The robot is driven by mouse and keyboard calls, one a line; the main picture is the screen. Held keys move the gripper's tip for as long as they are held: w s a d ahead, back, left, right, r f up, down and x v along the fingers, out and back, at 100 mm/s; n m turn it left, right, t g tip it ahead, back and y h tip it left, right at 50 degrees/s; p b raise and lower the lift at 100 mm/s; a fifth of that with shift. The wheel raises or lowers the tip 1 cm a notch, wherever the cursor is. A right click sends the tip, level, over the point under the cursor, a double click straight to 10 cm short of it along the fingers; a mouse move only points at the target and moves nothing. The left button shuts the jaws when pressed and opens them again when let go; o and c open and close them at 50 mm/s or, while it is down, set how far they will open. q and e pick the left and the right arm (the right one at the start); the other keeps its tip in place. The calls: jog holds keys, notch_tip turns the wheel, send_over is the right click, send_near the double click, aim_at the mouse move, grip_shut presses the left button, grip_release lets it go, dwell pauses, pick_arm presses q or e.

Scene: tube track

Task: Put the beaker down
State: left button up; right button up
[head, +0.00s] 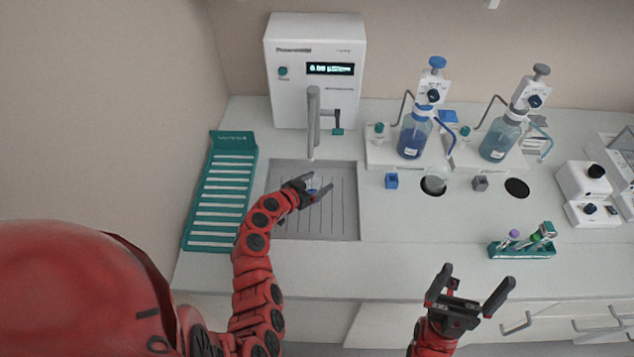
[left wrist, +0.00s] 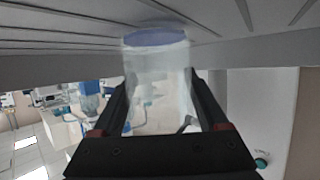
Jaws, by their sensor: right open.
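My left gripper (head: 314,188) is low over the grey ribbed drain tray (head: 340,220), in front of the dispenser's spout. It is shut on a clear beaker (head: 312,182) with a little blue liquid at its base. In the left wrist view the beaker (left wrist: 158,80) stands between the two fingers, its blue base close to the ribbed surface. I cannot tell whether the base touches it. My right gripper (head: 468,295) is open and empty at the front edge of the counter.
A white dispenser (head: 315,60) stands behind the tray. A green rack (head: 222,190) lies to its left. To the right are two bottle dispensers (head: 415,135), another glass vessel (head: 434,180) on a dark round spot, and a green tube rack (head: 523,250). The front middle counter is clear.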

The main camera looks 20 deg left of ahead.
pick_arm(q)
jog(key=shift+o, duration=1.4)
jog(key=shift+r, duration=0.2)
jog(key=shift+s+a, duration=0.2)
jog(key=shift+s, duration=0.25)
jog(key=b+v, duration=0.4)
jog(key=v, duration=0.6)
jog(key=shift+s+a+r, duration=0.15)
jog(key=shift+s+r, duration=0.2)
jog(key=shift+s, duration=0.1)
